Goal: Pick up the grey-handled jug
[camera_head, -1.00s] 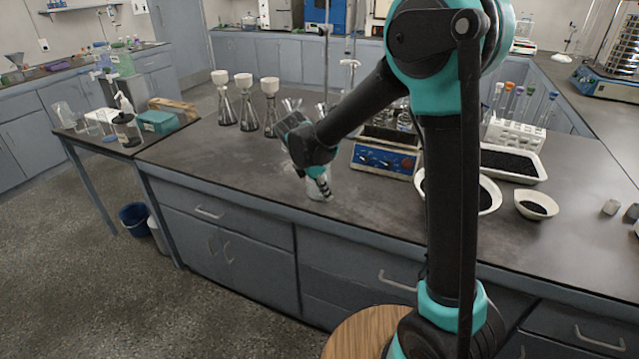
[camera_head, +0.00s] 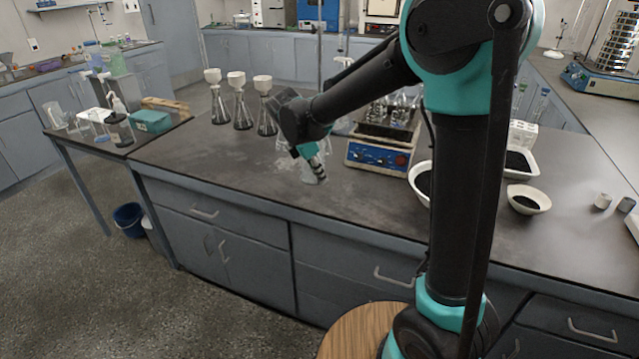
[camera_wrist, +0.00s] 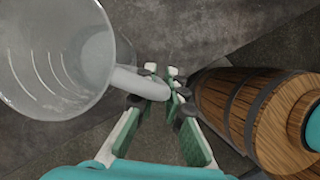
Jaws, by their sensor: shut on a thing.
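The jug (camera_wrist: 55,55) is clear, with a translucent grey handle, and fills the upper left of the wrist view. My gripper (camera_wrist: 162,88) is shut on the handle (camera_wrist: 142,84), with a finger on each side of it. In the head view my gripper (camera_head: 318,172) points down near the front edge of the bench.
Several flasks with white funnels (camera_head: 242,115) stand left of my arm on the dark bench (camera_head: 225,165). The bench's front left is clear.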

